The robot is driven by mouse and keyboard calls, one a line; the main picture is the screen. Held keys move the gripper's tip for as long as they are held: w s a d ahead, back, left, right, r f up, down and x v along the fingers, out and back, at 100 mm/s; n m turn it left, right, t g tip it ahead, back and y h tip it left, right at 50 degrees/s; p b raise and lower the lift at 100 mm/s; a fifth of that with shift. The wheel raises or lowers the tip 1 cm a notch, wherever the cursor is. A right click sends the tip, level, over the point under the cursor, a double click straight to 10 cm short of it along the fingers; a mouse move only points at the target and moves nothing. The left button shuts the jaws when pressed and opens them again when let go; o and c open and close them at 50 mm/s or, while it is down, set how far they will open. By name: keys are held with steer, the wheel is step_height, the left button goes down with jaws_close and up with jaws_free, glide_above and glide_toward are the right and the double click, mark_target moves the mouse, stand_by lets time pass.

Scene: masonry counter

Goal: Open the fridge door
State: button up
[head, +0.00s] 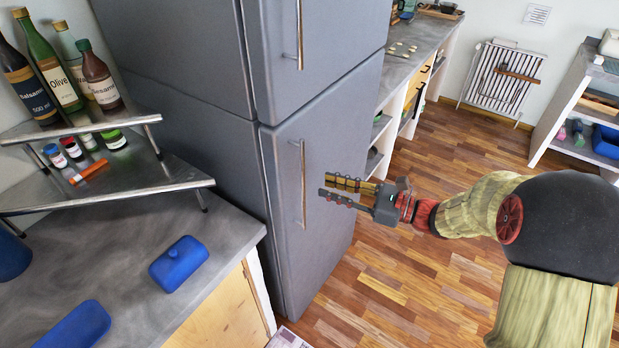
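The grey fridge (322,225) stands in the middle of the head view, with an upper door (330,45) and a lower door (335,170). Both doors appear shut. Each has a vertical bar handle near its left edge: the upper handle (299,35) and the lower handle (303,185). My gripper (323,187) is in front of the lower door, its fingers pointing left toward the lower handle. The two fingers are apart with nothing seen between them. The fingertips look a little to the right of the handle; I see no contact.
Another counter (425,35) is behind the fridge. Wooden floor (430,270) lies clear in front of the fridge. A radiator (500,80) is on the far wall.

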steer(key=b+x, duration=0.2)
steer(key=x, duration=0.6)
steer(key=shift+s+r+m, duration=0.15)
steer(key=shift+r+m, duration=0.15)
steer(key=shift+r, duration=0.05)
steer(key=shift+a, duration=0.1)
steer(key=shift+c, duration=1.1)
steer(key=c, duration=0.4)
jaws_close()
